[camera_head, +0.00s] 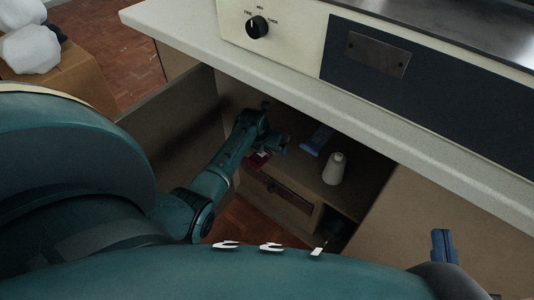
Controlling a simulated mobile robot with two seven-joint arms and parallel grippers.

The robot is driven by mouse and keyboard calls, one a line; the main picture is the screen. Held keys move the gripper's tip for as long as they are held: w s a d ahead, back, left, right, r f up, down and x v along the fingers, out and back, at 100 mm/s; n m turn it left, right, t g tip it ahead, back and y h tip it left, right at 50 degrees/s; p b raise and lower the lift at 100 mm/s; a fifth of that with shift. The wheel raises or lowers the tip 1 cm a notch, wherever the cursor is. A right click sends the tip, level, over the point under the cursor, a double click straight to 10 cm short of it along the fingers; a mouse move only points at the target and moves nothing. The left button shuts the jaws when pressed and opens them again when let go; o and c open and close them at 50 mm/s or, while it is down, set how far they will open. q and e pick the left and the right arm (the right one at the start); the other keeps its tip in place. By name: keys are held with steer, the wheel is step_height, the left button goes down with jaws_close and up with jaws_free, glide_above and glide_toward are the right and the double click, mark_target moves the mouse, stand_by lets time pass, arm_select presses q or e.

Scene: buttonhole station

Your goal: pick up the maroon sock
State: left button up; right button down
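The maroon sock (258,160) seems to be the small dark red piece on the shelf inside the open cabinet. It is small and partly hidden. My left arm comes in from the left and reaches into the cabinet, with my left gripper (281,144) just above and right of the maroon piece. Whether they touch, and whether its fingers are open, is too small to tell. My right gripper (443,246) seems to be the blue shape low at the right, outside the cabinet and away from the sock. Its finger gap is unclear.
On the shelf stand a white thread cone (335,168) and a blue item (318,139). A pale countertop (350,105) overhangs the opening, with a machine and black knob (257,27) above. An open door (170,125) bounds the left. A box (75,85) holds white bundles.

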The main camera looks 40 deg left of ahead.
arm_select(q)
steer(key=shift+c, duration=0.5)
steer(key=c, duration=0.9)
steer(key=shift+r, duration=0.1)
steer(key=shift+c, duration=0.2)
